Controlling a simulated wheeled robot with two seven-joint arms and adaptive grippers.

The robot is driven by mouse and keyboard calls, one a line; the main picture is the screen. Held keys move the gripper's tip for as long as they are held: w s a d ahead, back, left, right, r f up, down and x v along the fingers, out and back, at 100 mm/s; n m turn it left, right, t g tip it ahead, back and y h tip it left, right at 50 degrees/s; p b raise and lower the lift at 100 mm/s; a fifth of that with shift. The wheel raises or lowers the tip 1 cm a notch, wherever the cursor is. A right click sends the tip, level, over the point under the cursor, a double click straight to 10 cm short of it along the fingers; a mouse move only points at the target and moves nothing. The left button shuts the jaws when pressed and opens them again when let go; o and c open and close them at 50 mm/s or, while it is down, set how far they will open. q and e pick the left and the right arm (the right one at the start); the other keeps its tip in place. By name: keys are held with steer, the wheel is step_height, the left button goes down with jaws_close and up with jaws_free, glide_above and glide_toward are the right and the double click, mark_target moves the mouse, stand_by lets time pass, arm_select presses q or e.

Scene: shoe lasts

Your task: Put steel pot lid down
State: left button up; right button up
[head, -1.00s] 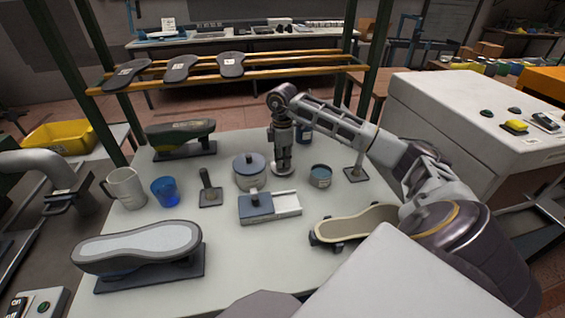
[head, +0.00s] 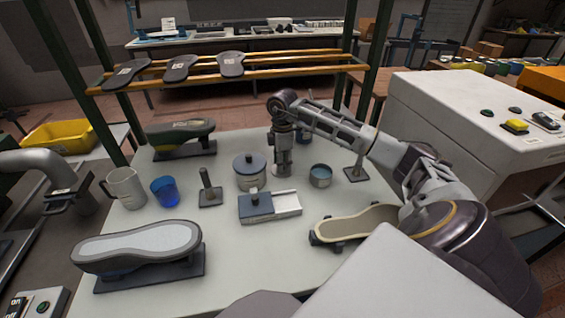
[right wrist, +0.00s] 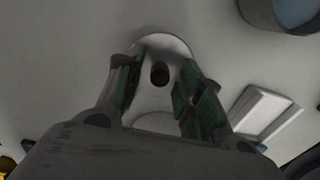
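The steel pot lid, a pale round disc with a dark knob, shows in the right wrist view (right wrist: 160,48), with its knob between my fingers. It appears to lie flat on the table (head: 225,240). In the head view my right gripper (head: 283,166) points straight down over it and hides most of it. In the right wrist view my right gripper (right wrist: 160,92) has its green-padded fingers spread, with a gap on each side of the knob.
A mug (head: 125,187) and blue cup (head: 165,191) stand left. Clear table lies at front centre.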

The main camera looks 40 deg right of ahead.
steer(key=shift+r, duration=0.1)
steer(key=shift+r, duration=0.75)
arm_select(q)
steer(key=shift+s+a+f+p, duration=0.1)
steer(key=shift+s+a+p, duration=0.35)
steer(key=shift+s, duration=0.45)
arm_select(e)
step_height(320, 180, up, 11)
steer(key=shift+f, duration=0.2)
arm_select(q)
steer(key=shift+w, duration=0.2)
steer(key=shift+a, duration=0.1)
arm_select(e)
steer(key=shift+f, duration=0.1)
